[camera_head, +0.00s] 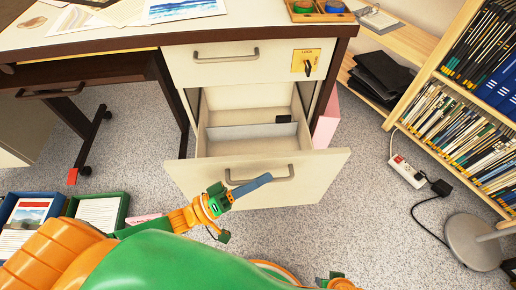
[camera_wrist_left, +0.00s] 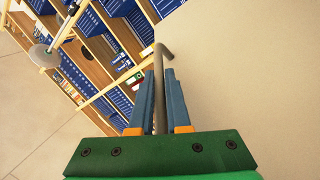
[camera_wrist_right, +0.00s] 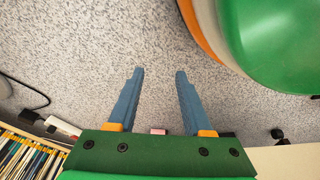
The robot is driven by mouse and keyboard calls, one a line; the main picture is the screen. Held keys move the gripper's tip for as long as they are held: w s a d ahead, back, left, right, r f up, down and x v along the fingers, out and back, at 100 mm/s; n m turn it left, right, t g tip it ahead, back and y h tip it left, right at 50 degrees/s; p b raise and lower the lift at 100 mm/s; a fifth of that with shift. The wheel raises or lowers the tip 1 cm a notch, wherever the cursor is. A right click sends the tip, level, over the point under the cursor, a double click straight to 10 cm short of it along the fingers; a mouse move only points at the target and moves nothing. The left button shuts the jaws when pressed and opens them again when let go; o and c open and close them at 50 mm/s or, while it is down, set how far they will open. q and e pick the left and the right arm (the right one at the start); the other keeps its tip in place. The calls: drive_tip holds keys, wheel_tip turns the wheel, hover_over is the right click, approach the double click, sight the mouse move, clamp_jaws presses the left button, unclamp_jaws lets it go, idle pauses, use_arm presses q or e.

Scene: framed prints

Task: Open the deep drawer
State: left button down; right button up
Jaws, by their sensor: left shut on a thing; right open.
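The deep drawer (camera_head: 310,176) is the lower drawer of the desk pedestal and stands pulled out, its inside showing with a grey divider and a small dark item. My left gripper (camera_head: 262,181) is at the drawer's bar handle (camera_head: 285,177). In the left wrist view the blue fingers (camera_wrist_left: 160,82) are shut on the handle (camera_wrist_left: 159,60), which runs between them. My right gripper (camera_wrist_right: 158,75) is open and empty over the floor in the right wrist view; only a small part of that arm shows low in the head view.
The closed upper drawer (camera_head: 235,62) has a key in a yellow lock plate (camera_head: 306,63). A bookshelf (camera_head: 455,110), a power strip (camera_head: 407,171) and a round lamp base (camera_head: 473,241) stand at right. Boxes of prints (camera_head: 98,212) lie at lower left. Carpet is free right of the drawer.

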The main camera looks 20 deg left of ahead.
use_arm(q)
drive_tip(key=s+d+p, duration=0.2)
drive_tip(key=s+d, duration=0.2)
drive_tip(key=s, duration=0.6)
drive_tip(key=shift+d, duration=0.15)
use_arm(e)
drive_tip(key=s+d, duration=0.2)
drive_tip(key=shift+s+f, duration=0.3)
use_arm(q)
drive_tip(key=c, duration=0.9)
unclamp_jaws()
drive_tip(key=v, duration=0.7)
drive_tip(key=shift+b, duration=0.4)
use_arm(e)
drive_tip(key=shift+w+a, duration=0.25)
drive_tip(key=shift+a, duration=0.15)
drive_tip(key=shift+w, duration=0.1)
